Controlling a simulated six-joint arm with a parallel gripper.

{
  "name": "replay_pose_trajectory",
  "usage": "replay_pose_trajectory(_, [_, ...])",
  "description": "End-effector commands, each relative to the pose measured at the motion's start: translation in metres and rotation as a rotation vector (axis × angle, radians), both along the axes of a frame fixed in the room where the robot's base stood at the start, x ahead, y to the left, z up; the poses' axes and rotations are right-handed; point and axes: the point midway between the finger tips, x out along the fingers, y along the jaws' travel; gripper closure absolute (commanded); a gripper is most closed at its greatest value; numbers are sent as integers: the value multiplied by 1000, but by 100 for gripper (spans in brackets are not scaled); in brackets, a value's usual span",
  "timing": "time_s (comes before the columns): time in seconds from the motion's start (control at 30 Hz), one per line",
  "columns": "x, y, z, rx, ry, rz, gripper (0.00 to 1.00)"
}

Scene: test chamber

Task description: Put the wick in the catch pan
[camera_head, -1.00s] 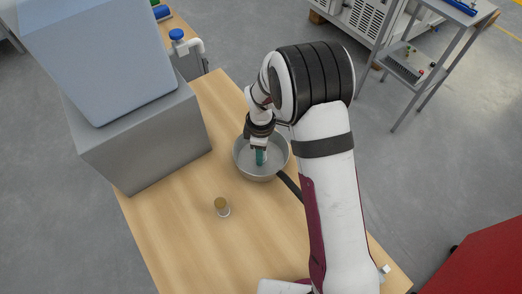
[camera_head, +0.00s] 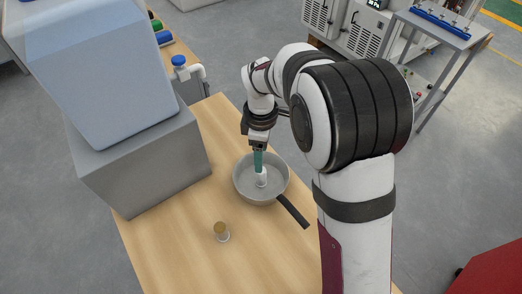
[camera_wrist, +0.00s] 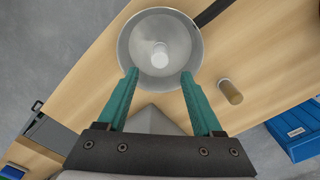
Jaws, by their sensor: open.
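A small white cylinder (camera_head: 261,181), which I take to be the wick, stands inside the catch pan (camera_head: 278,190), a round grey metal pan with a dark handle. In the wrist view the white cylinder (camera_wrist: 160,54) is near the middle of the pan floor, inside the pan wall (camera_wrist: 128,50). My gripper (camera_head: 258,170) is above the pan, with teal fingers pointing down. In the wrist view my gripper (camera_wrist: 159,74) has its fingers wide apart with nothing between them, and the cylinder lies beyond the tips.
A small jar with a brown top (camera_head: 220,230) stands on the wooden table (camera_head: 180,235) in front of the pan. A large grey box (camera_head: 145,165) takes up the table's left side. A white pipe fitting with a blue knob (camera_head: 180,62) is behind it. The table's front is mostly clear.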

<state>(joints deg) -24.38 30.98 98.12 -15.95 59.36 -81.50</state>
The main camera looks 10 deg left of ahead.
Motion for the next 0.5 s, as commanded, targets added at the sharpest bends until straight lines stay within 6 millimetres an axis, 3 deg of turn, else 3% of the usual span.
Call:
replay_pose_trajectory(0.2, [-1,-1,12,0,1,-6,33])
replay_pose_trajectory(0.3, [-13,-19,31,9,3,-157,33])
replay_pose_trajectory(0.37, [-35,-45,55,24,11,-386,33])
replay_pose_trajectory(0.5, [-125,-107,100,58,62,-1111,33])
